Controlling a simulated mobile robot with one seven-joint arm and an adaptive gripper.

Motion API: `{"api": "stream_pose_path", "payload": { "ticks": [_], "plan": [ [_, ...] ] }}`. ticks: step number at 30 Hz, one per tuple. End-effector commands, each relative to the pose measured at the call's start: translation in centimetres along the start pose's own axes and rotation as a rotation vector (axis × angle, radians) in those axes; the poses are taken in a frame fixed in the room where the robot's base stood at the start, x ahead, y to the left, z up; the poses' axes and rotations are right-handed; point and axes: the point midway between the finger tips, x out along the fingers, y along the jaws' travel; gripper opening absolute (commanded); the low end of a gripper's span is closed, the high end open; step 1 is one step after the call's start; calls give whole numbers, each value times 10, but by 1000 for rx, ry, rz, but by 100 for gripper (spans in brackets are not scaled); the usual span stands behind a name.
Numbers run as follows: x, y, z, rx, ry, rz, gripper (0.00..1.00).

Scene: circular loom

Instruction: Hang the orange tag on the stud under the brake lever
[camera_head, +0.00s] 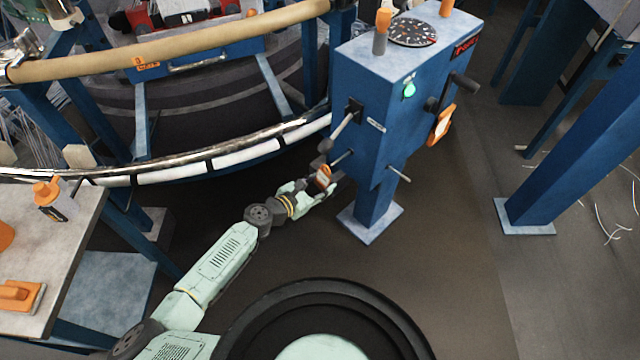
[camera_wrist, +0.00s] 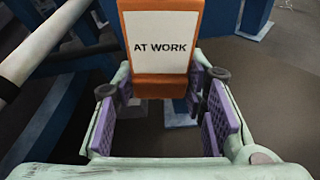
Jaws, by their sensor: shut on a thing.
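My gripper (camera_head: 312,188) is shut on the orange tag (camera_head: 323,177), beside the left face of the blue control post. In the wrist view the tag (camera_wrist: 160,45) stands upright between the purple finger pads, its white face reading "AT WORK" towards the camera. The brake lever (camera_head: 345,126) slants down from a black mount on the post. The stud (camera_head: 343,158) sticks out below it, close above the tag. I cannot tell whether tag and stud touch. The tag's upper end is cut off in the wrist view.
Another peg (camera_head: 399,174) sticks out lower on the blue post (camera_head: 377,190). A second orange tag (camera_head: 441,125) hangs on its right side. The loom's curved rail (camera_head: 230,158) runs behind my arm. A table (camera_head: 75,235) with orange-topped items stands left.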

Motion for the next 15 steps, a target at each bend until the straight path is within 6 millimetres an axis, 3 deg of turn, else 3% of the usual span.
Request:
{"api": "stream_pose_path", "payload": {
  "ticks": [15],
  "plan": [
    [10, 0, 4, -1, 0, -1, 5]
  ]
}}
